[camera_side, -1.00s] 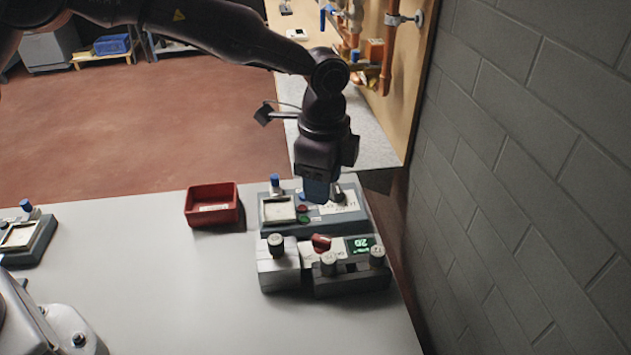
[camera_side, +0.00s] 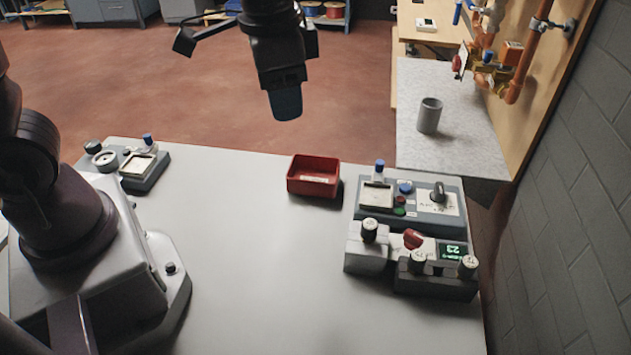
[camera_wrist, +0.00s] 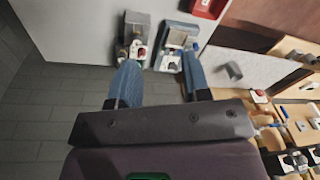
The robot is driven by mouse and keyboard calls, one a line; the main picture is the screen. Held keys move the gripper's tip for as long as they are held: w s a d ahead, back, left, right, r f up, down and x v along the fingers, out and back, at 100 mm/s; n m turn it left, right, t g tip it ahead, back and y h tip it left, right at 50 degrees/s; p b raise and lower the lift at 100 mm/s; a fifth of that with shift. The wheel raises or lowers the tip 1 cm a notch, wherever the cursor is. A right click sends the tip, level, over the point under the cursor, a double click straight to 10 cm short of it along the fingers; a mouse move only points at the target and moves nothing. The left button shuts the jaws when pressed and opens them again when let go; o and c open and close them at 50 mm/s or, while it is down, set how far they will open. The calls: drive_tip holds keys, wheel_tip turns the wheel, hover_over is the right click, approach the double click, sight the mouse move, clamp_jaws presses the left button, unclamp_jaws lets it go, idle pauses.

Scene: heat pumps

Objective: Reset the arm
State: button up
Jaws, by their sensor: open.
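My gripper (camera_side: 286,104) hangs pointing down in the side view, high up and beyond the far edge of the white table. In the wrist view its two blue fingers (camera_wrist: 160,80) are spread apart with nothing between them. The control unit with a red knob (camera_side: 412,238) and lit green display stands at the table's right end. Behind it is a blue-grey box (camera_side: 425,215) with buttons and a black switch. Both also show small beyond the fingertips in the wrist view. My gripper touches none of them.
A red bin (camera_side: 314,177) stands left of the boxes. A small instrument (camera_side: 145,170) sits at the table's far left. A grey cup (camera_side: 429,115) stands on the side bench. Copper pipes (camera_side: 525,60) and a block wall bound the right. The middle of the table is clear.

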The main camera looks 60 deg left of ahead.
drive_tip(key=s+a+r+n+t, duration=0.2)
drive_tip(key=s+a+r, duration=0.1)
drive_tip(key=s, duration=0.2)
drive_tip(key=s+a+r+n+t, duration=0.2)
drive_tip(key=s+a+r, duration=0.1)
drive_tip(key=s, duration=0.3)
drive_tip(key=shift+a, duration=0.25)
